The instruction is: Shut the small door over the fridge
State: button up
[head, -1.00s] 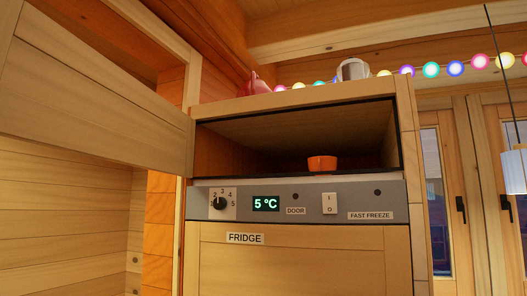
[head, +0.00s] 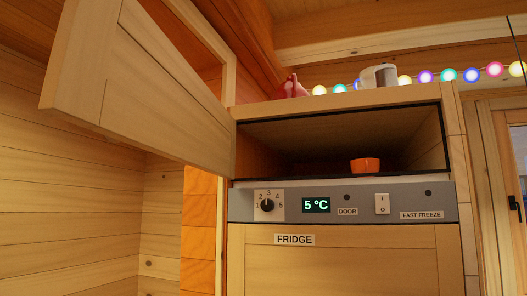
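The small wooden door (head: 150,85) over the fridge stands wide open, swung out to the left from the left edge of the compartment. The compartment (head: 300,145) behind it is dark and open at the front. An orange bowl-like item (head: 365,166) sits inside on its floor, toward the right. Below is the grey control strip (head: 330,203) reading 5 °C, and under it the wooden fridge door (head: 350,262) labelled FRIDGE, which looks shut. My gripper does not show in the head view.
On top of the cabinet stand a red item (head: 291,88) and a white and grey item (head: 380,77). A string of coloured lights (head: 425,77) hangs behind. A window (head: 518,150) is at the right. A plank wall (head: 70,200) lies at the left.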

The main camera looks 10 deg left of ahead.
aim_at(112, 71)
jog(key=j+u, duration=0.15)
jog(key=j, duration=1.5)
jog(key=i, duration=0.25)
